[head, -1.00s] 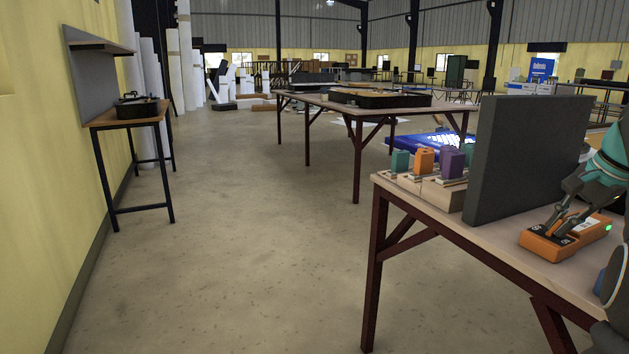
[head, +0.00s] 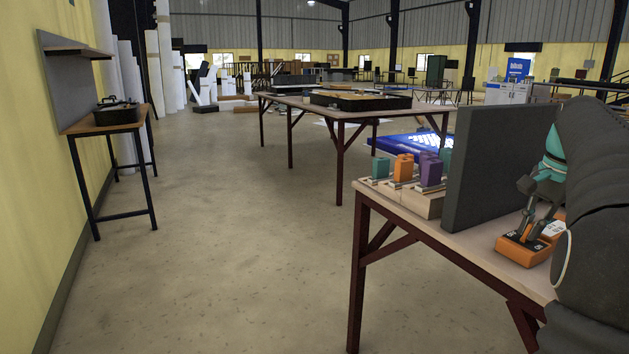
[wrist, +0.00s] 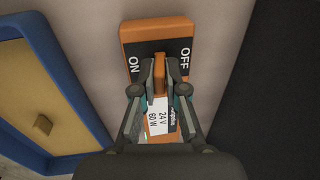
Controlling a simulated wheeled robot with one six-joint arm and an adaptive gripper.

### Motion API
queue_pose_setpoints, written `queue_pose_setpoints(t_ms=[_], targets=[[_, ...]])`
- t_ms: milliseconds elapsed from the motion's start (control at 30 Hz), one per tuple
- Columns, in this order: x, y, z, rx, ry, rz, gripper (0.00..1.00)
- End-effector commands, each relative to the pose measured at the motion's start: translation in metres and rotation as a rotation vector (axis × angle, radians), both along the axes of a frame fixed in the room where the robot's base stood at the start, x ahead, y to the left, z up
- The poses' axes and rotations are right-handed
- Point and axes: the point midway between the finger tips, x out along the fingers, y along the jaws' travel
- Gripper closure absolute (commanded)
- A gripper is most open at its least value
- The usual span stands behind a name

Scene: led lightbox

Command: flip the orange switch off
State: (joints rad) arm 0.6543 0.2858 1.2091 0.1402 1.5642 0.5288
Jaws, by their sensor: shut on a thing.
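The orange switch (head: 519,250) is a flat box on the near table, in front of a dark panel. The wrist view shows its body (wrist: 137,36) with ON on the left and OFF on the right of the lever. My gripper (wrist: 160,78) is shut on the orange lever (wrist: 160,68), one finger on each side. Which way the lever leans is not clear. A small green light (wrist: 146,136) shows at the lower left of the box, by a white 24 V 60 W label. In the head view my gripper (head: 530,228) reaches down onto the switch, whose right end is hidden by my arm.
The tall dark panel (head: 500,165) stands close behind the switch and fills the right of the wrist view. A blue-rimmed tray (wrist: 72,105) lies left of the switch there. Colored blocks, including a purple one (head: 431,172), stand on a wooden base left of the panel.

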Motion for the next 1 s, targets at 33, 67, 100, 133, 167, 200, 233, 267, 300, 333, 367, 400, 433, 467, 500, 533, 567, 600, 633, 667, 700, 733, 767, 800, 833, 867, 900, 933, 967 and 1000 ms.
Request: queue_pose_setpoints(t_ms=[33, 67, 100, 133, 167, 200, 233, 267, 300, 333, 367, 400, 433, 467, 500, 533, 567, 600, 633, 667, 700, 733, 767, 800, 833, 867, 900, 933, 967, 1000], targets=[[-0.001, 0.0, -0.002, 0.002, 0.004, -0.001, 1.0], [-0.001, 0.0, -0.002, 0.002, 0.004, -0.001, 1.0], [-0.001, 0.0, -0.002, 0.002, 0.004, -0.001, 1.0], [-0.001, 0.0, -0.002, 0.002, 0.004, -0.001, 1.0], [-0.001, 0.0, -0.002, 0.001, 0.005, -0.001, 1.0], [0.0, 0.0, -0.002, 0.0, 0.011, 0.001, 1.0], [0.001, 0.0, -0.003, -0.005, 0.023, 0.002, 1.0], [0.002, 0.001, -0.003, -0.011, 0.04, 0.003, 1.0], [0.003, 0.001, -0.003, -0.024, 0.069, 0.005, 1.0], [0.004, 0.002, -0.003, -0.034, 0.094, 0.005, 1.0], [0.005, 0.002, -0.002, -0.044, 0.117, 0.003, 1.0], [0.006, 0.002, -0.003, -0.057, 0.149, 0.004, 1.0], [0.007, 0.003, -0.003, -0.065, 0.168, 0.005, 1.0], [0.007, 0.003, -0.002, -0.071, 0.184, 0.004, 1.0], [0.007, 0.003, -0.002, -0.078, 0.199, 0.0, 1.0], [0.007, 0.002, -0.002, -0.08, 0.205, -0.001, 1.0], [0.007, 0.002, -0.002, -0.082, 0.209, -0.002, 1.0], [0.006, 0.002, -0.002, -0.083, 0.21, -0.002, 1.0], [0.006, 0.002, -0.002, -0.082, 0.211, -0.003, 1.0], [0.006, 0.002, -0.002, -0.081, 0.21, -0.002, 1.0], [0.006, 0.002, -0.002, -0.081, 0.21, -0.002, 1.0], [0.006, 0.002, -0.002, -0.081, 0.21, -0.001, 1.0], [0.006, 0.002, -0.002, -0.081, 0.21, -0.001, 1.0], [0.006, 0.003, -0.002, -0.083, 0.214, -0.001, 1.0], [0.007, 0.003, -0.003, -0.086, 0.224, 0.0, 1.0], [0.008, 0.003, -0.003, -0.092, 0.24, 0.002, 1.0], [0.01, 0.004, -0.004, -0.103, 0.267, 0.004, 1.0], [0.011, 0.004, -0.004, -0.114, 0.292, 0.004, 1.0], [0.012, 0.005, -0.004, -0.125, 0.317, 0.003, 1.0], [0.013, 0.005, -0.005, -0.137, 0.347, 0.003, 1.0]])
